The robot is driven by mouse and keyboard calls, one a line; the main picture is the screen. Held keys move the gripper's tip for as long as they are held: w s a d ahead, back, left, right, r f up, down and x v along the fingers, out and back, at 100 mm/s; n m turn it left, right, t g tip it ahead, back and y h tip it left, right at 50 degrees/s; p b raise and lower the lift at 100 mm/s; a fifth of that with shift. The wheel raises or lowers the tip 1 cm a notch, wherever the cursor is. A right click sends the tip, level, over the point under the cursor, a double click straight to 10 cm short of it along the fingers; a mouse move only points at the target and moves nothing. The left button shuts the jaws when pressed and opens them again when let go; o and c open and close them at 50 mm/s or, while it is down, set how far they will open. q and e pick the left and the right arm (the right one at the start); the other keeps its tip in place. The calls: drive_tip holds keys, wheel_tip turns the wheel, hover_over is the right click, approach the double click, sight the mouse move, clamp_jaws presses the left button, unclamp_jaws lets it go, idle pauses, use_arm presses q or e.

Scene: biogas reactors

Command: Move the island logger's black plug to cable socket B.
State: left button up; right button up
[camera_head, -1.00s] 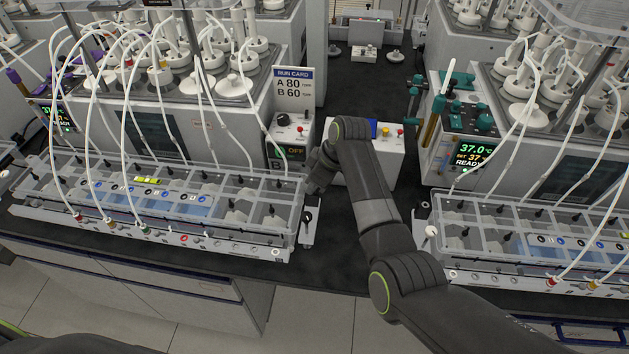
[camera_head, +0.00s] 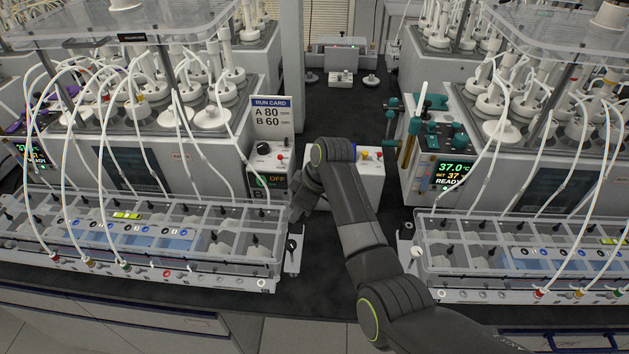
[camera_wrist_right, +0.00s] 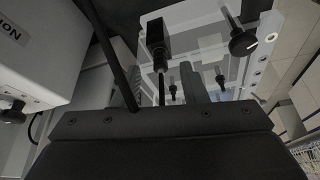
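My right gripper (camera_head: 297,207) is low at the right end of the left clear-lidded trough (camera_head: 200,262), mostly foreshortened in the head view. In the right wrist view its fingers (camera_wrist_right: 160,85) stand apart. A dark block with a pale metal collar (camera_wrist_right: 157,35) shows beyond and between them; I cannot tell whether it is the plug, and no grip on it is visible. A white box with red and yellow buttons (camera_head: 371,165) is partly hidden behind my right arm; I cannot tell whether it is the logger. No socket can be clearly identified as cable socket B. My left gripper is out of view.
A control box showing OFF (camera_head: 268,170) stands below the run card (camera_head: 271,115). A black knob (camera_head: 291,244) sits at the left trough's end. A second trough (camera_head: 520,255) is at right.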

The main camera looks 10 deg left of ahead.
drive_tip(key=p+v, duration=0.3)
drive_tip(key=v, duration=1.3)
